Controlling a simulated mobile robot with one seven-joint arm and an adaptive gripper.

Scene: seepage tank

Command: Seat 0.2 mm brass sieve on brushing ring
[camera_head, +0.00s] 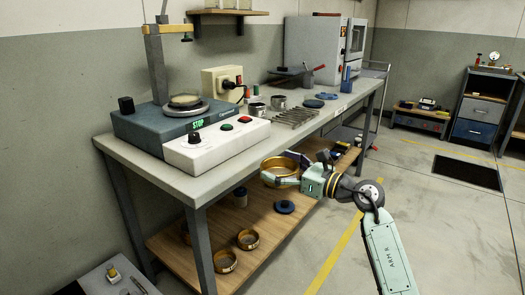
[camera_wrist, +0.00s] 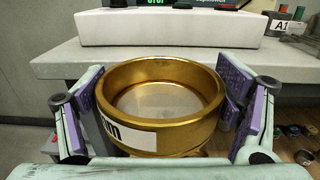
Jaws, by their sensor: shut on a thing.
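A brass sieve (camera_head: 274,181) with a fine pale mesh is held level in the air, just off the bench's front edge. In the wrist view the sieve (camera_wrist: 165,75) fills the middle, and a white label ending in "mm" faces me; the rest of the label is hidden. My gripper (camera_head: 286,178) is shut on its rim, with purple pads on both sides (camera_wrist: 168,108). I cannot tell for sure which thing is the brushing ring; a dark blue round piece (camera_head: 314,104) lies on the bench and another (camera_head: 284,207) on the lower shelf.
The grey bench (camera_head: 160,172) carries a shaker with a green "STOP" display (camera_head: 197,124), a metal rack (camera_head: 292,117) and metal cups (camera_head: 257,109). Brass sieves (camera_head: 248,239) stand on the wooden lower shelf (camera_head: 200,262). The front strip of bench before the white control box (camera_head: 217,144) is clear.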

